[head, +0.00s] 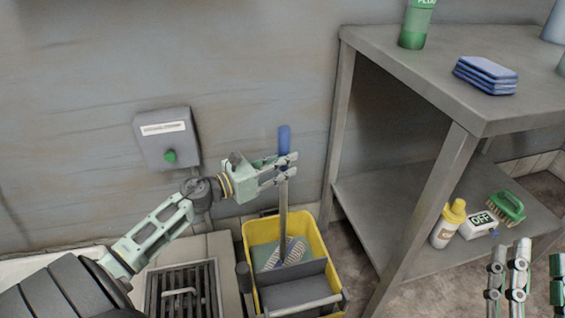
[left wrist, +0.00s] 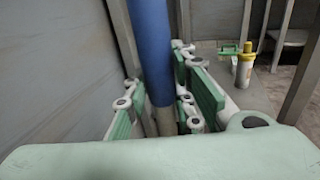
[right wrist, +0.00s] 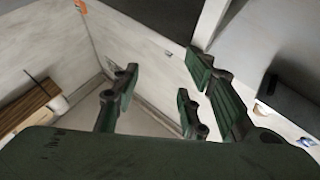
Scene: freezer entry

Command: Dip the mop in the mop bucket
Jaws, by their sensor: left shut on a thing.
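The mop stands nearly upright, with a blue grip (head: 285,140) at the top of a grey pole (head: 283,215). Its grey head (head: 291,252) is inside the yellow mop bucket (head: 254,237), on the floor by the wall. My left gripper (head: 287,168) is shut on the mop handle around the lower end of the blue grip. The left wrist view shows the blue grip (left wrist: 152,50) between the fingers. My right gripper (head: 508,280) is at the lower right of the head view, away from the mop. In the right wrist view its fingers (right wrist: 160,95) are apart and empty.
A grey metal table (head: 400,62) with a lower shelf (head: 375,215) stands right of the bucket. Blue cloths (head: 486,75) and a green bottle (head: 415,25) are on top. A yellow bottle (head: 447,224) and green brush (head: 508,207) sit below. A floor grate (head: 183,290) lies left of the bucket.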

